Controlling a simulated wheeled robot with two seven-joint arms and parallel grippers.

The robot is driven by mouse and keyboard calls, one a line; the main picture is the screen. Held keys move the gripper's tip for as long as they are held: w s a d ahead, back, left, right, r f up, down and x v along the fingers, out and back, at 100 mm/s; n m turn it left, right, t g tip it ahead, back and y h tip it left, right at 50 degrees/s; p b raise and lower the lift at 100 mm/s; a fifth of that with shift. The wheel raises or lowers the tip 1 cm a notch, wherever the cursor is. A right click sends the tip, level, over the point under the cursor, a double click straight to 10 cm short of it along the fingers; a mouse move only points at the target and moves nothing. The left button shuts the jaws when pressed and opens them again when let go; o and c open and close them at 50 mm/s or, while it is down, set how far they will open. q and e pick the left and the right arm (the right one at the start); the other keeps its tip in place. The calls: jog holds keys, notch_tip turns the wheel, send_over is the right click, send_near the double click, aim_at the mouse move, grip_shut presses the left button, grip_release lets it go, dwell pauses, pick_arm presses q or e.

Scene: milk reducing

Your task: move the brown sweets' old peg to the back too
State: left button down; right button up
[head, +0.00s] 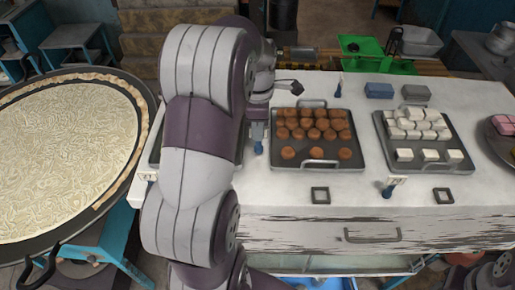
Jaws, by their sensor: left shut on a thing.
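The brown sweets (313,122) sit on a dark tray (318,164) in the middle of the white counter, most in a block and several in a front row. A blue peg with a price label (388,190) stands at the front, between two square frames. Another small peg (338,89) stands at the back. My right gripper is out of view.
A tray of white sweets (429,167) lies to the right. A blue block (379,90) and a grey block (416,93) lie at the back. Dark square frames (320,195) lie at the front. Another tray is mostly hidden behind my arm. The back strip has some free room.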

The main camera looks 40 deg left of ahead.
aim_at(257, 149)
pick_arm(q)
jog(key=f+b, duration=0.1)
jog(key=s+f+b, duration=0.1)
jog(key=shift+s+d+f, duration=0.1)
jog(key=shift+d+f, duration=0.1)
jog(key=shift+f, duration=0.15)
jog(key=shift+f+p, duration=0.15)
jog(key=shift+p, duration=0.45)
jog(key=shift+f, duration=0.35)
jog(key=shift+w+a+f, duration=0.15)
jog(key=shift+w+a, duration=0.05)
jog(key=shift+w, duration=0.1)
jog(key=shift+s+f, duration=0.15)
jog(key=c, duration=1.2)
grip_release()
jog(key=shift+d, duration=0.15)
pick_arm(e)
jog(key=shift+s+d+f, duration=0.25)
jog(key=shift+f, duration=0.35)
